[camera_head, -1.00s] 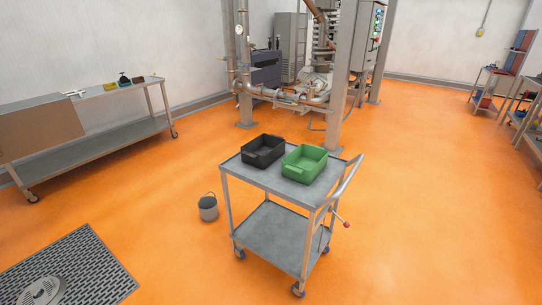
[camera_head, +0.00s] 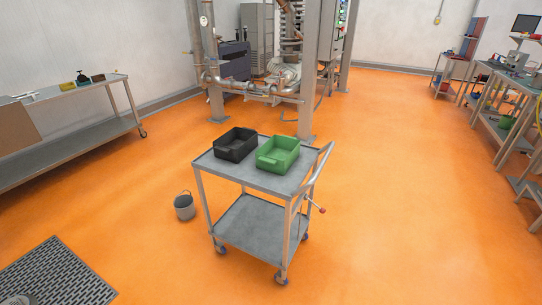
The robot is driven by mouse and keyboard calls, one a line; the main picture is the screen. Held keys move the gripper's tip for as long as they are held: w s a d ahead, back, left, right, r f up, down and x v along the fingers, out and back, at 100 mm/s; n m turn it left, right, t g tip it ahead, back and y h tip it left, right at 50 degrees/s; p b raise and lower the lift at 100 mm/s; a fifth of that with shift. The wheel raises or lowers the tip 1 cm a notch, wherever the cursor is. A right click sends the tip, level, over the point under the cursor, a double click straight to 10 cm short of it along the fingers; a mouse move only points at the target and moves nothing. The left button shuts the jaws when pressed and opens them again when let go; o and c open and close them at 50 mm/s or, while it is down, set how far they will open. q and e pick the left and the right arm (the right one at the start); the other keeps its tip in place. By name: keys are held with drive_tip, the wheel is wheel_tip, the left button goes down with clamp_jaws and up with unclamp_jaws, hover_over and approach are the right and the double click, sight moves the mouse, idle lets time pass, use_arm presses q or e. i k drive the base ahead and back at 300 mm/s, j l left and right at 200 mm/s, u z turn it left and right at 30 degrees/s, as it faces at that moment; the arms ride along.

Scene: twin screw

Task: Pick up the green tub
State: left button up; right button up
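The green tub (camera_head: 278,155) sits upright on the top shelf of a grey metal cart (camera_head: 232,171), on the right side of that shelf. It looks empty. A black tub (camera_head: 235,145) stands just left of it on the same shelf. Neither of my grippers shows in the head view.
The cart has a handle (camera_head: 319,170) on its right and a bare lower shelf (camera_head: 255,230). A grey bucket (camera_head: 184,207) stands on the floor left of it. Machinery with pipes and steel posts (camera_head: 307,75) stands behind. Orange floor is open in front and right.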

sight(277, 155)
drive_tip(key=l+u, duration=0.1)
drive_tip(key=u, duration=0.25)
drive_tip(key=i+l+u, duration=0.15)
drive_tip(key=u, duration=0.2)
drive_tip(key=i+l+u, duration=0.15)
drive_tip(key=l, duration=0.45)
drive_tip(key=i+l+u, duration=0.15)
drive_tip(key=l, duration=0.5)
drive_tip(key=i+l+u, duration=0.15)
drive_tip(key=l, duration=0.5)
drive_tip(key=i+l+u, duration=0.2)
drive_tip(key=l, duration=0.45)
drive_tip(key=k, duration=0.1)
